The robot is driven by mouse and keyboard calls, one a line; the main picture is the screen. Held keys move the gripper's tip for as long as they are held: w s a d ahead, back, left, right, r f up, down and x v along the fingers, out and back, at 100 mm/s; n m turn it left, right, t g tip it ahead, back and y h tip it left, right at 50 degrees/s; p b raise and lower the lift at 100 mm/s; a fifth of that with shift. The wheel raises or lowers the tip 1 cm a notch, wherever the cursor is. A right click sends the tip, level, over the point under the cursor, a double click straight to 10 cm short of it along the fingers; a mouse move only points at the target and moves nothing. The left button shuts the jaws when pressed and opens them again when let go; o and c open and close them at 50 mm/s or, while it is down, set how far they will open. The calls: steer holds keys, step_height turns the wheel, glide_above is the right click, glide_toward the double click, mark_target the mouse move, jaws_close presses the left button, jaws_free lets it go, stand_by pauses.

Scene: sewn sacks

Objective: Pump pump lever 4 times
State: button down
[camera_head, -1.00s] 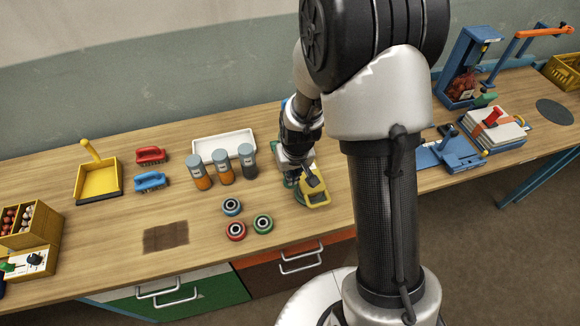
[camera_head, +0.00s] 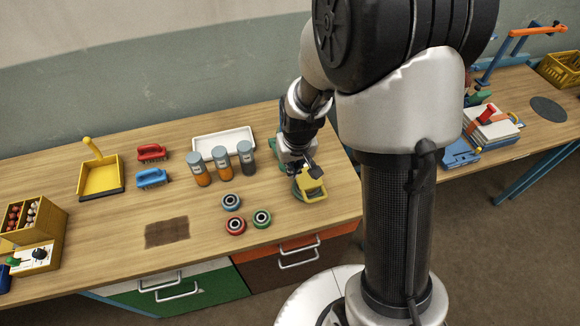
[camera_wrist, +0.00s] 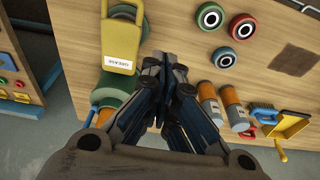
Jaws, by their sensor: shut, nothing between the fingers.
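The pump has a green body (camera_wrist: 115,92) and a yellow lever (camera_wrist: 121,45) with a white label. In the head view the yellow lever (camera_head: 311,186) is tilted up near the table's front right, and the green body is partly hidden by my wrist. My gripper (camera_head: 312,169) is shut and empty, just above and behind the lever in that view. In the wrist view my shut fingertips (camera_wrist: 165,60) are close beside the lever's edge. I cannot tell whether they touch it.
Three round rollers (camera_head: 235,225) and several grey-capped bottles (camera_head: 222,162) stand left of the pump. A white tray (camera_head: 224,140) lies behind the bottles. Brushes (camera_head: 152,178) and a yellow dustpan (camera_head: 101,178) are farther left. The wooden table is clear around the dark patch (camera_head: 167,232).

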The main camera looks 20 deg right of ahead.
steer(key=s+v, duration=0.1)
steer(key=v, duration=0.5)
steer(key=shift+s, duration=0.25)
steer(key=shift+f, duration=0.1)
stand_by(0.3)
